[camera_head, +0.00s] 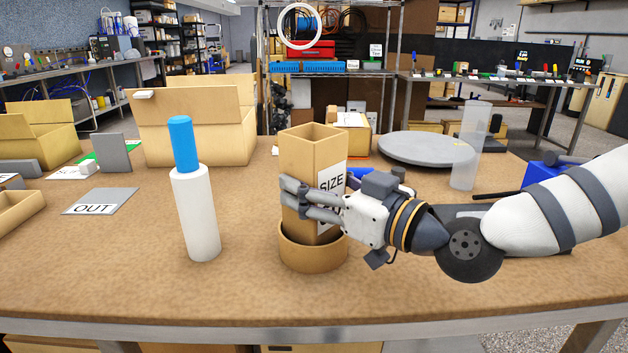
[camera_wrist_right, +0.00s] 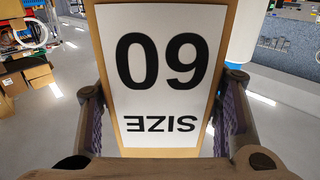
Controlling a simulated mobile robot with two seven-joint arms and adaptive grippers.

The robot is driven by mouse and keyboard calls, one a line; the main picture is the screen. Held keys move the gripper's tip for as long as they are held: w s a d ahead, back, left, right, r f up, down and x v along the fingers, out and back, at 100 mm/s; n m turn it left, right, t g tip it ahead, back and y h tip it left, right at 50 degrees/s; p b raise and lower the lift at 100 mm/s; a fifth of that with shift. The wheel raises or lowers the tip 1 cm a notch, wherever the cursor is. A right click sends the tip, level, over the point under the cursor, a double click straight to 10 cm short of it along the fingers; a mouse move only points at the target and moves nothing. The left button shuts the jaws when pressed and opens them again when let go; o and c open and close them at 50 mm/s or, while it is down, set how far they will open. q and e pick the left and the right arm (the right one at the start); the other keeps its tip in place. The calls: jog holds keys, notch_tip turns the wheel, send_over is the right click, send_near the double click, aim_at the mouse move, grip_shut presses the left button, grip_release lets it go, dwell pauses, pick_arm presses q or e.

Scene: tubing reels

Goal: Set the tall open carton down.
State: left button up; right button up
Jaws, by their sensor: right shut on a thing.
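The tall open carton (camera_head: 307,160) is brown cardboard with an open top and a white label reading SIZE. In the right wrist view the carton (camera_wrist_right: 162,152) shows its label upside down, with SIZE and 60. My right gripper (camera_head: 300,199) is shut on the carton, with a finger on each side. The carton is slightly tilted. Its lower end is inside or just behind the rim of a round brown ring-like holder (camera_head: 313,257) on the table; I cannot tell whether it touches the bottom. My left gripper is not in view.
A white bottle with a blue top (camera_head: 197,210) stands left of the carton. A grey round turntable (camera_head: 427,148) and a clear cylinder (camera_head: 467,150) are behind right. Open boxes (camera_head: 196,130) stand behind left, near a grey OUT mat (camera_head: 101,201). The front table (camera_head: 120,280) is clear.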

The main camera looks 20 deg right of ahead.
jog(key=shift+f, duration=0.15)
jog(key=o, duration=1.2)
jog(key=shift+o, duration=0.2)
